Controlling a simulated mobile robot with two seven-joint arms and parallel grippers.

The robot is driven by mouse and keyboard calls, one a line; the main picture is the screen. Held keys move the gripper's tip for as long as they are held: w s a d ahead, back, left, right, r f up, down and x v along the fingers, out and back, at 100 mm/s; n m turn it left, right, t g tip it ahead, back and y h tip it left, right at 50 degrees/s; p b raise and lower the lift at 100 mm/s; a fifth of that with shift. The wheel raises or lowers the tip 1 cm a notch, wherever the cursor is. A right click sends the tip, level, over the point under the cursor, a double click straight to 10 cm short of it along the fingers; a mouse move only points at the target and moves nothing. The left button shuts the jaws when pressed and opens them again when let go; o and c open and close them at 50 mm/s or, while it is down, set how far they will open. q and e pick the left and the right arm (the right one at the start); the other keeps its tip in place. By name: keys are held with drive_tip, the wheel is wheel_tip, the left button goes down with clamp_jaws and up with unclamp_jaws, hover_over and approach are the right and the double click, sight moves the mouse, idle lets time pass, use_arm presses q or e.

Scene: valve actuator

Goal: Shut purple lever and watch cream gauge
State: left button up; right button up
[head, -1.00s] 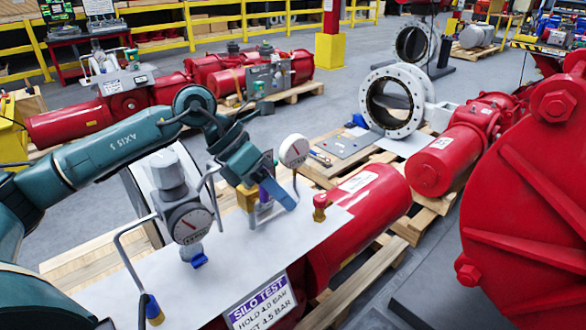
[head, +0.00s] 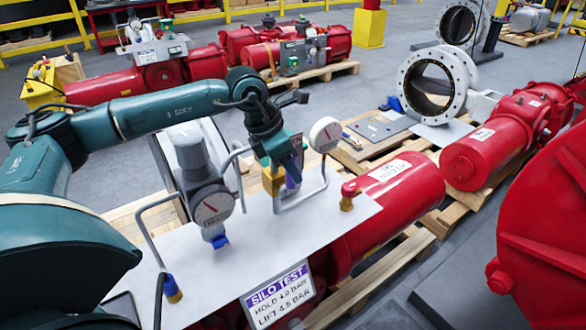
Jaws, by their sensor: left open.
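The purple lever (head: 291,183) shows only in part, beside a brass valve body (head: 272,180) on the white panel. My left gripper (head: 286,166) is open and points down right above the valve, hiding much of the lever. I cannot tell whether its fingers touch the lever. The cream gauge (head: 325,134) stands on a bent pipe just right of the gripper. Its face is turned toward me, but its reading is too small to make out. My right gripper is out of view.
A larger grey gauge (head: 211,205) stands left of the valve, with bent pipes beside it. A brass fitting with a red cap (head: 348,194) is to the right. A SILO TEST sign (head: 279,293) is on the front edge.

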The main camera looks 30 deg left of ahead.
use_arm(q)
drive_tip(key=shift+x, duration=1.1)
drive_tip(key=shift+w, duration=0.1)
clamp_jaws()
